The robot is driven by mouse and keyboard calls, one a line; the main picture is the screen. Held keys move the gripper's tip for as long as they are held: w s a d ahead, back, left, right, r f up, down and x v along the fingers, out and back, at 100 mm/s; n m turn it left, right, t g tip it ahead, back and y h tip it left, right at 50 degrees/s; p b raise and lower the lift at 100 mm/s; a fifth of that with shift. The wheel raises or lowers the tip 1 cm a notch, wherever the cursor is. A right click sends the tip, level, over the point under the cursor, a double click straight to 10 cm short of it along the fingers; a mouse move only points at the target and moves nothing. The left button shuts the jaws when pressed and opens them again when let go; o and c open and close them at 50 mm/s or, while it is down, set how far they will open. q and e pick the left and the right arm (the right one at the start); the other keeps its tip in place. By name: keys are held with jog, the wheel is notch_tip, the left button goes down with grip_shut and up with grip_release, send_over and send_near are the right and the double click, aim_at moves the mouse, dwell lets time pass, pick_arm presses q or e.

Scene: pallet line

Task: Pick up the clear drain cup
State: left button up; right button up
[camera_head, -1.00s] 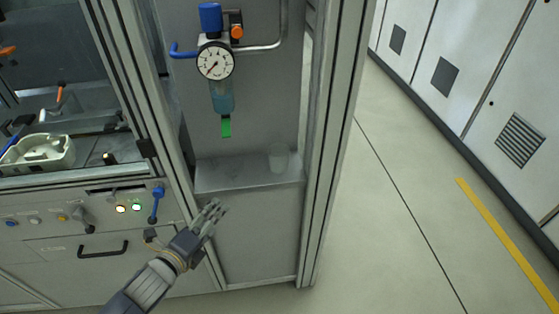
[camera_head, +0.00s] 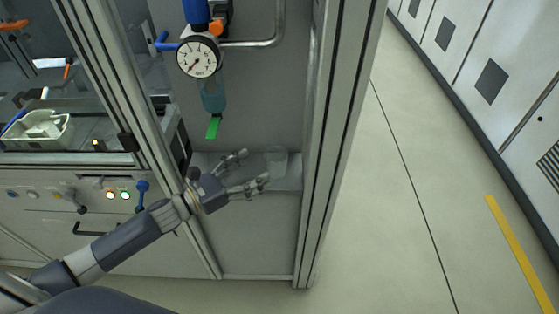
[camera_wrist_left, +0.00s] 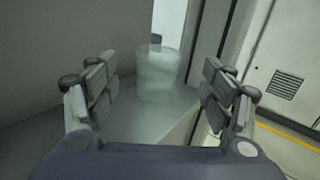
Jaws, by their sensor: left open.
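The clear drain cup (camera_head: 277,160) stands upright on a small grey ledge (camera_head: 290,184) under the air regulator. My left gripper (camera_head: 256,168) is open, its fingers pointing right toward the cup and just short of it. In the left wrist view the cup (camera_wrist_left: 158,74) stands ahead, between and beyond the open fingertips of my left gripper (camera_wrist_left: 160,84). The cup is see-through and its outline is faint. My right gripper is not in view.
The regulator's gauge (camera_head: 199,57), bowl (camera_head: 213,95) and green tab (camera_head: 213,127) hang above the ledge. A metal frame post (camera_head: 335,150) stands just right of the cup. A blue-handled valve (camera_head: 142,192) is left of my gripper. Open floor (camera_head: 400,230) lies to the right.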

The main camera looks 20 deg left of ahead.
aim_at(266, 162)
pick_arm(q)
jog(key=shift+x, duration=1.1)
jog(key=shift+w+d, duration=0.15)
jog(key=shift+w, duration=0.1)
jog(key=shift+w+d, duration=0.15)
jog(key=p+x, duration=0.1)
jog(key=x, duration=0.3)
jog(key=shift+w+f+p, duration=0.1)
jog(key=shift+p, duration=0.25)
jog(key=shift+w+d+f, duration=0.1)
jog(key=shift+w+d, duration=0.1)
jog(key=shift+w, duration=0.1)
jog(key=c, duration=0.8)
jog(key=shift+c, duration=1.3)
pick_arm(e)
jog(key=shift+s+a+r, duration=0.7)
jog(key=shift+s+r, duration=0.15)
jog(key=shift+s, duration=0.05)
